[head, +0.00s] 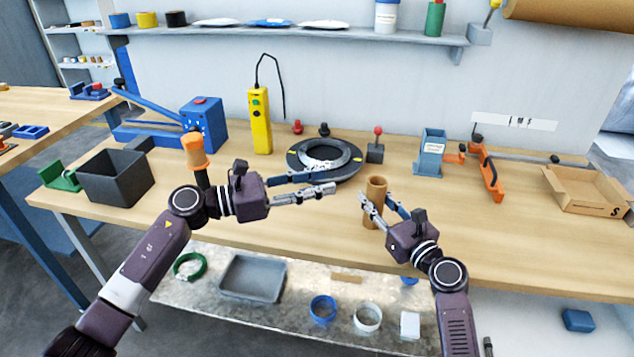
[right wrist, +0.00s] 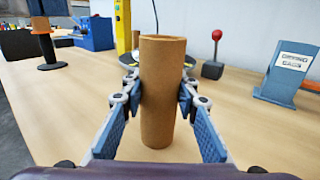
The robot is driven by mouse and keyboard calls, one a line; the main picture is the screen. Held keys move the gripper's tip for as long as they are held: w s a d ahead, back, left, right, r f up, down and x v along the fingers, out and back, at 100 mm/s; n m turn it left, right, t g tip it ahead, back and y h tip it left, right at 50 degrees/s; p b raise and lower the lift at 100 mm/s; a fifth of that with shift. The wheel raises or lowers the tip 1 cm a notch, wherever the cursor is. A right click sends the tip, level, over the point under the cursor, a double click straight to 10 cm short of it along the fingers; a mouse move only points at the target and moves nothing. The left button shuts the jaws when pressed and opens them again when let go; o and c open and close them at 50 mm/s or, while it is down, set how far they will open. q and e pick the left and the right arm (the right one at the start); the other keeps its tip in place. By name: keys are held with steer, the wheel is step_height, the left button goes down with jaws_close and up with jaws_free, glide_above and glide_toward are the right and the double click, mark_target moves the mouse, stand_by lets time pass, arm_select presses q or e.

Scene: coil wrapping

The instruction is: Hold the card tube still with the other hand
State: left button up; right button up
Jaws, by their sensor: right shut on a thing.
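The brown card tube (head: 375,201) stands upright near the front edge of the workbench, right of the middle. It also fills the centre of the right wrist view (right wrist: 162,95). My right gripper (head: 375,208) is shut on the tube, with one finger pressed on each side of it. My left gripper (head: 328,185) is to the left of the tube, apart from it and pointing right. Its two fingers are spread with nothing visible between them.
A black ring (head: 325,160) with a grey coil on it lies behind my left gripper. A dark bin (head: 115,177) stands left, and an open cardboard box (head: 585,190) lies far right. The bench right of the tube is mostly clear.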

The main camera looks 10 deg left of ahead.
steer(key=o, duration=1.2)
steer(key=shift+d, duration=0.1)
